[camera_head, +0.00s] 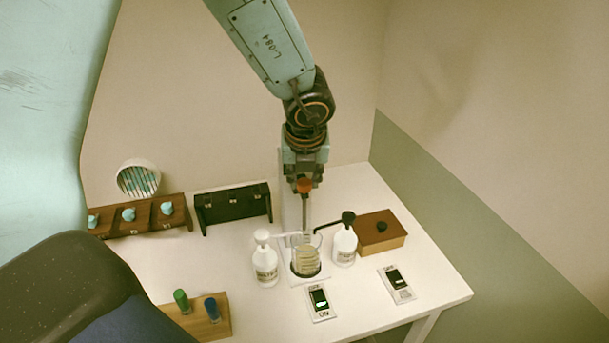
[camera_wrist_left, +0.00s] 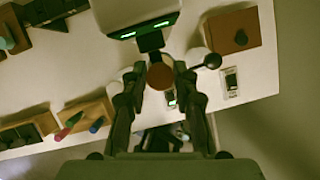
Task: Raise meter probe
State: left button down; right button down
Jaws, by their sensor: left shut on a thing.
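My left gripper (camera_head: 304,178) points down above the table and is shut on the meter probe (camera_head: 304,186), by its orange-red knob. A dark stem runs down from the knob toward a glass beaker (camera_head: 306,262) of pale yellowish liquid; I cannot tell whether its tip is inside the glass. A pale upright meter stand (camera_head: 291,205) is beside the stem, partly hidden by the gripper. In the left wrist view the round knob (camera_wrist_left: 160,76) sits between the fingertips (camera_wrist_left: 160,82), next to the meter's green-lit head (camera_wrist_left: 138,22). My right gripper is not in view.
White pump bottles flank the beaker, left (camera_head: 265,262) and right (camera_head: 344,246), the right with a black spout. A brown box (camera_head: 381,238), two switches (camera_head: 319,301) (camera_head: 397,284), a black rack (camera_head: 232,207) and a wooden block (camera_head: 205,322) with coloured pegs stand around.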

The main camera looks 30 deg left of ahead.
pick_arm(q)
jog(key=shift+w+r, duration=0.25)
jog(key=c, duration=1.4)
grip_release()
jog(key=shift+r, duration=0.1)
jog(key=shift+c, duration=0.2)
jog(key=o, duration=0.4)
jog(key=shift+s, duration=0.35)
jog(key=shift+w, duration=0.15)
